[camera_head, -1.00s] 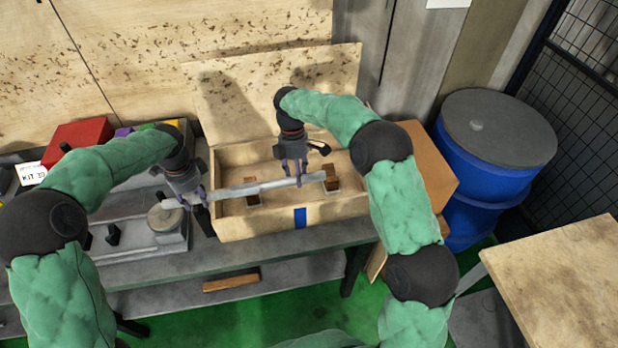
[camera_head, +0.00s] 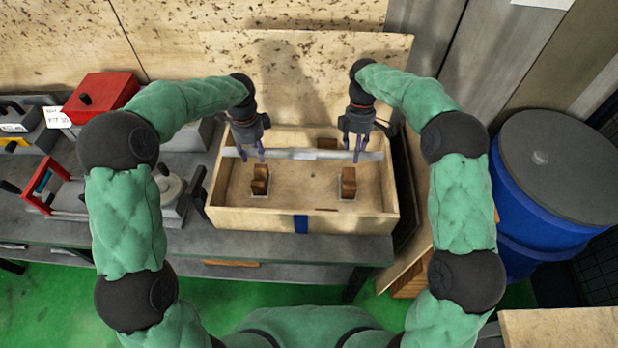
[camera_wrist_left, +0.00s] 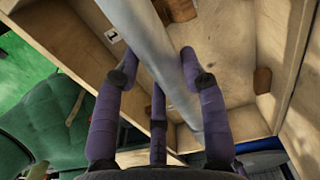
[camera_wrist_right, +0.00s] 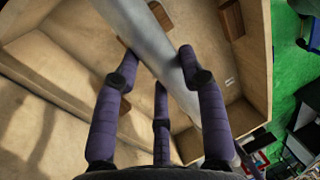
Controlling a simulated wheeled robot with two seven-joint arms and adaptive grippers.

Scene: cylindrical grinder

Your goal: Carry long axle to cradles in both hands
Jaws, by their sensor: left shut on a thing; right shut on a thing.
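The long axle (camera_head: 302,154) is a grey metal bar. It lies level, left to right, over the back part of the open wooden crate (camera_head: 258,220). My left gripper (camera_head: 252,157) is shut on its left part and my right gripper (camera_head: 348,158) is shut on its right part. The axle also runs between the fingers in the left wrist view (camera_wrist_left: 150,45) and in the right wrist view (camera_wrist_right: 150,45). Two brown wooden cradles, the left one (camera_head: 261,180) and the right one (camera_head: 348,183), stand on the crate floor in front of the axle. Neither cradle touches it.
The crate's lid (camera_head: 330,75) stands open behind. A blue drum (camera_head: 520,210) is on the right. A red box (camera_head: 100,95) and a red-handled tray (camera_head: 55,190) are on the bench to the left. Another brown block (camera_head: 326,143) is by the crate's back wall.

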